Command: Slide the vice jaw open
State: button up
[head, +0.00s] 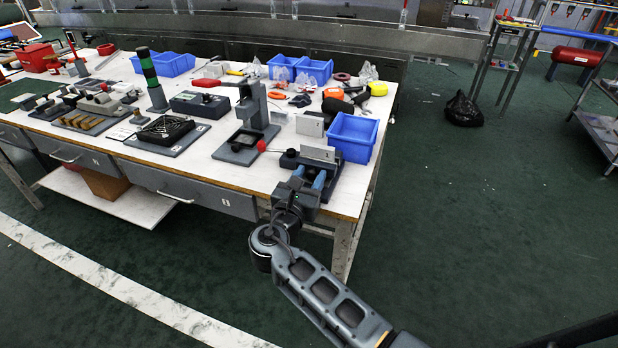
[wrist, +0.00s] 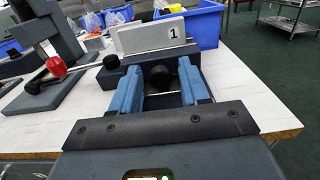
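The vice (head: 334,186) is a dark grey block on the front right corner of the white workbench, with a pale plate (head: 318,153) standing at its back. In the wrist view the pale plate (wrist: 150,35), marked 1, stands behind the dark vice jaw (wrist: 150,58). A black round knob (wrist: 160,77) sticks out from the jaw towards me. My gripper (head: 309,178) is at the vice's near side. In the wrist view its blue fingers (wrist: 160,70) are apart, one on each side of the knob, with gaps visible. Part of the vice is hidden behind my gripper.
A blue bin (head: 352,138) stands just behind and right of the vice. A grey stand with a red-ball lever (wrist: 55,67) is to the left. The bench's right edge is close to the vice.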

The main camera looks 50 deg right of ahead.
aim_at(310, 176)
grip_shut()
jog(key=shift+a, duration=0.1)
dwell(0.3)
jog(key=shift+p+v, duration=0.95)
jog(key=shift+v, duration=0.3)
jog(key=shift+a, duration=0.1)
jog(key=shift+o, duration=0.8)
grip_release()
jog(key=shift+a, duration=0.15)
jog(key=v, duration=0.7)
jog(key=shift+s+a, duration=0.2)
jog(key=shift+a, duration=0.05)
